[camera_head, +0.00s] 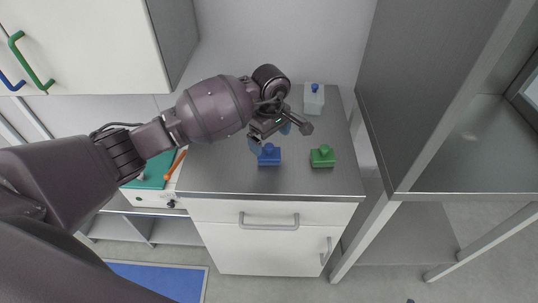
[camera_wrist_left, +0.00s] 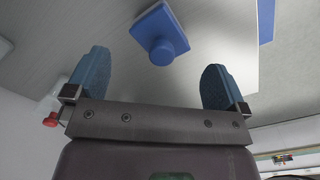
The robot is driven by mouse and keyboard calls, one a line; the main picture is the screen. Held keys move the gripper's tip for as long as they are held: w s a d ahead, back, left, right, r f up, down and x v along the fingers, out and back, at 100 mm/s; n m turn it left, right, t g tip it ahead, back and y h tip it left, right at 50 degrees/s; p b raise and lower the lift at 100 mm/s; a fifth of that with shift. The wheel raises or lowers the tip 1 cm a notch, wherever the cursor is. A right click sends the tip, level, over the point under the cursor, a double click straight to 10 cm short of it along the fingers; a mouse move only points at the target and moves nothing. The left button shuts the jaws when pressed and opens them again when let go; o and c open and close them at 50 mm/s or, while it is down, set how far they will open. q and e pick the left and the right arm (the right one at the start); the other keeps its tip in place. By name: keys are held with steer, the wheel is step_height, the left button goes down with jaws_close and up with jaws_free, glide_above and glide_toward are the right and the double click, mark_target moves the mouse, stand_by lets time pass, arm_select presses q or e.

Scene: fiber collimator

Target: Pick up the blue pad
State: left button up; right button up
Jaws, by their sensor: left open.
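The blue pad (camera_head: 269,156) is a small blue block with a round knob on top, lying on the grey counter near its front edge. In the left wrist view the blue pad (camera_wrist_left: 168,28) shows beyond the fingers, between their lines and apart from them. My left gripper (camera_head: 270,138) is open and empty, with blue fingertips, just behind and above the pad. Its two spread fingers (camera_wrist_left: 157,80) also show in the left wrist view. My right gripper is not in view.
A green block (camera_head: 322,157) with a knob sits right of the blue pad. A white block (camera_head: 314,98) with a blue knob stands at the back. A tall grey cabinet side (camera_head: 425,95) bounds the right. A teal item (camera_head: 153,170) and an orange stick (camera_head: 176,164) lie at left.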

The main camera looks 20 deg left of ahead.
mark_target(269, 153)
arm_select(q)
steer(key=shift+a+f, duration=0.1)
steer(key=shift+f, duration=3.25)
steer(key=c, duration=0.8)
step_height(269, 153, up, 20)
steer(key=shift+r, duration=0.1)
